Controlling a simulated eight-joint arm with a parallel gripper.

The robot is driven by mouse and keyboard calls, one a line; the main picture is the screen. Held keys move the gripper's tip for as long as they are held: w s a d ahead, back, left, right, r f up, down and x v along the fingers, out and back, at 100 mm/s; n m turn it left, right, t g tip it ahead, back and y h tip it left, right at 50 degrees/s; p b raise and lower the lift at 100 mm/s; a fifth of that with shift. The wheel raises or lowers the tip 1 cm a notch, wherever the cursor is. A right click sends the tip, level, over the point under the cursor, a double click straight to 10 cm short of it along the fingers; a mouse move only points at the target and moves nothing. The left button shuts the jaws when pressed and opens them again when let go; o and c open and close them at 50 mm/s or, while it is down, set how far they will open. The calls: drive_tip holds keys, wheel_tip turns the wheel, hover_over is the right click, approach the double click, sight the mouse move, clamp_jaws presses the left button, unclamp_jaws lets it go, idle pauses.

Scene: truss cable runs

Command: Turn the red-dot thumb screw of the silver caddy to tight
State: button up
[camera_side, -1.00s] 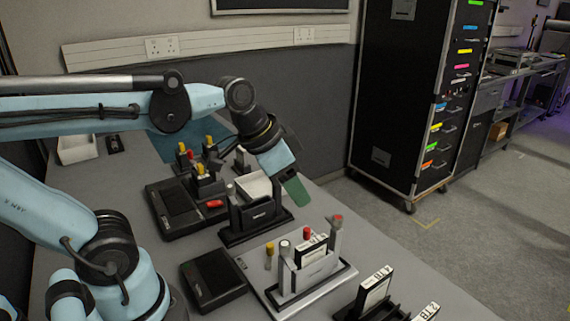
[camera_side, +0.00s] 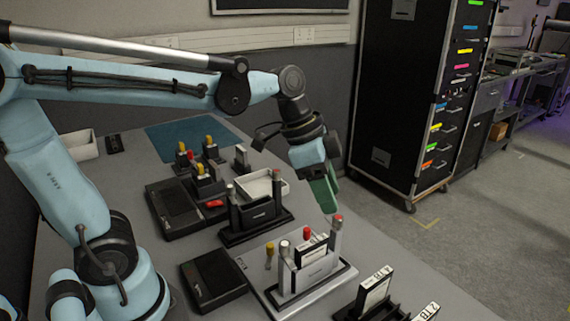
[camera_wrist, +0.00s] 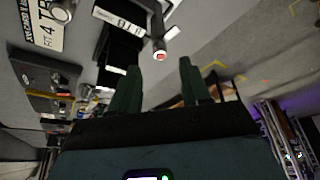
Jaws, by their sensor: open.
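The silver caddy (camera_side: 312,272) stands on a pale base plate near the table's front right, holding a labelled module. Its red-dot thumb screw (camera_side: 337,220) tops the right-hand post; a pale-topped screw (camera_side: 284,246) tops the left one. My gripper (camera_side: 327,207) has green fingers pointing down just above and behind the red-dot screw, apparently apart from it. In the wrist view the fingers of my gripper (camera_wrist: 159,66) are spread and empty. The red-dot screw (camera_wrist: 160,56) shows between and just beyond their tips. I cannot tell how tight the screw is.
A black caddy (camera_side: 258,216) with two posts stands behind. A dark box (camera_side: 213,279) lies left, labelled modules (camera_side: 374,291) front right. A white tray (camera_side: 272,190) sits farther back.

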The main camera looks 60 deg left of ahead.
sight(338, 217)
drive_tip(key=shift+x, duration=2.45)
clamp_jaws()
